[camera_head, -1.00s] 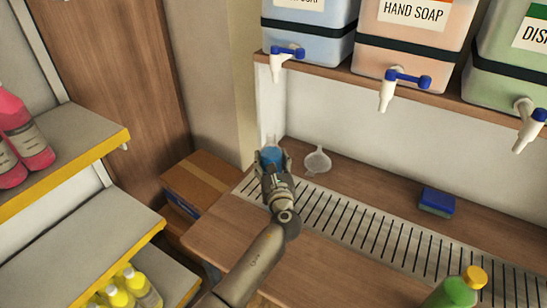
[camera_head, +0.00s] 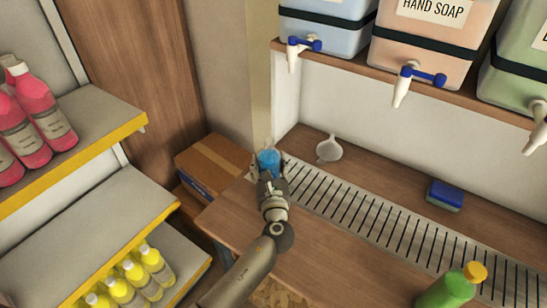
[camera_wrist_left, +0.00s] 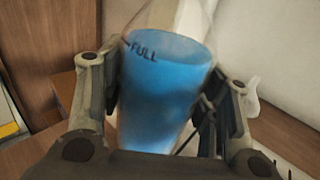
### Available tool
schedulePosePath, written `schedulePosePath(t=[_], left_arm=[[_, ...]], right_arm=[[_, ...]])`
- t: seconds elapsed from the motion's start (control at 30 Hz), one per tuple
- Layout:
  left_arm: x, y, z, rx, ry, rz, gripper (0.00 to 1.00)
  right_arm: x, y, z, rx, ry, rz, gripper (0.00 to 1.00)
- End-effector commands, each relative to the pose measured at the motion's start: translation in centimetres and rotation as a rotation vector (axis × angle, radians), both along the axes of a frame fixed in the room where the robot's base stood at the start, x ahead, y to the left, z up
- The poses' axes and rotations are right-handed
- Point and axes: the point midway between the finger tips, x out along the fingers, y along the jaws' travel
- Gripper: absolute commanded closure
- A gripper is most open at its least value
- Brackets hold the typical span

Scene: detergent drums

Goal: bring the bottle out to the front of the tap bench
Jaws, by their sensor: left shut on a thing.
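My left gripper (camera_head: 268,168) is shut on the bottle (camera_head: 269,156), at the left end of the tap bench (camera_head: 300,245). The bottle is clear and filled with blue liquid. In the left wrist view the bottle (camera_wrist_left: 165,95) stands between the two fingers, roughly upright, with a "FULL" mark near the top of the blue. The gripper hides its lower part, so I cannot tell whether its base touches the bench. My right gripper is not in view.
A drain grate (camera_head: 345,205) runs along the bench. A white funnel (camera_head: 329,149), a blue sponge (camera_head: 444,196) and a green bottle with a yellow cap (camera_head: 452,288) stand there. Taps (camera_head: 405,85) hang above. A cardboard box (camera_head: 213,165) and stocked shelves (camera_head: 75,140) are left.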

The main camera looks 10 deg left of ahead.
Motion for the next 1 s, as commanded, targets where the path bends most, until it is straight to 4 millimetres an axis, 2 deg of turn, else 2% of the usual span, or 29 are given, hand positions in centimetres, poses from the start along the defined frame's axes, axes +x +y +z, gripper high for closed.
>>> schedulePosePath(t=[1.0], left_arm=[[-7.1,2.6,0.3,0.002,-0.003,0.0,0.89]], right_arm=[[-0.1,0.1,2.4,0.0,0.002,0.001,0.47]])
